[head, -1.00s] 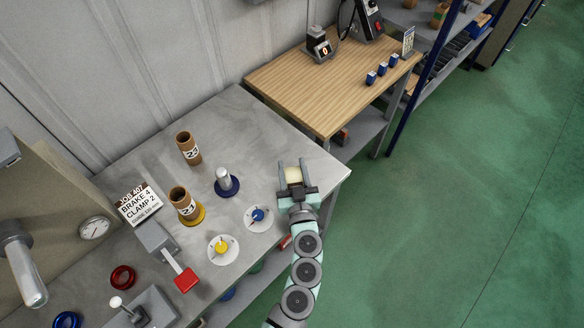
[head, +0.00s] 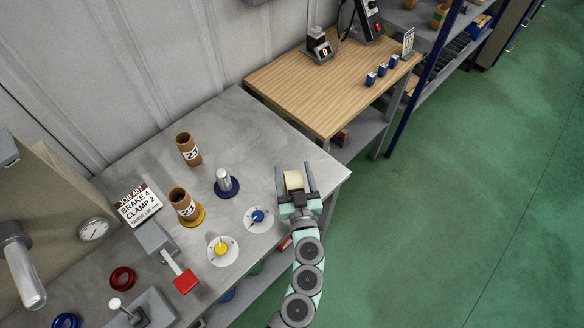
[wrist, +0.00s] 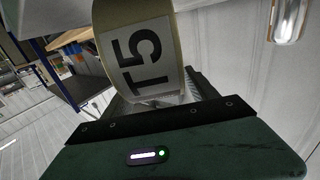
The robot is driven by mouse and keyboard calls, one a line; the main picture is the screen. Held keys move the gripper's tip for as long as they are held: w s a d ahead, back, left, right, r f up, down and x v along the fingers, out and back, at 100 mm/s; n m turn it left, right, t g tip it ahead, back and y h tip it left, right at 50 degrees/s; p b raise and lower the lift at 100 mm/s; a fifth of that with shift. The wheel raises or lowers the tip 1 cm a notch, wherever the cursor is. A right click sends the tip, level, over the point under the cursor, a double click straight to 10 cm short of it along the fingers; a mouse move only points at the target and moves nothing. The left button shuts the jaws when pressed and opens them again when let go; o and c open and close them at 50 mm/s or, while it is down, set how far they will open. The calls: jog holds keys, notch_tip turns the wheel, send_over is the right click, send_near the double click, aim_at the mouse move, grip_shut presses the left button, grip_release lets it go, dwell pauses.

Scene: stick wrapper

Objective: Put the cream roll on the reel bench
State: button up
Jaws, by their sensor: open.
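The cream roll (head: 293,182) stands at the right end of the grey reel bench (head: 262,122), close to the corner. It also fills the upper middle of the wrist view (wrist: 142,50), where its white label reads T5. My gripper (head: 294,168) is open, with one finger on each side of the roll. A clear gap shows between the roll and the right finger; the left finger is close to it, and I cannot tell if they touch. The roll's foot is partly hidden by my gripper.
Two brown tubes (head: 188,149) stand on the bench, one on a yellow base. A metal post on a blue base (head: 227,184) and two dials (head: 258,217) are left of my gripper. A wooden table (head: 330,85) adjoins behind, with small blue blocks (head: 382,69).

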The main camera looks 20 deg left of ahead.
jog(key=v, duration=0.3)
jog(key=b+v, duration=0.1)
jog(key=v, duration=0.5)
jog(key=shift+s+d+f+b, duration=0.15)
jog(key=shift+s+f+b, duration=0.15)
jog(key=shift+f+b, duration=0.1)
jog(key=shift+s+d+r, duration=0.2)
jog(key=shift+s, duration=0.2)
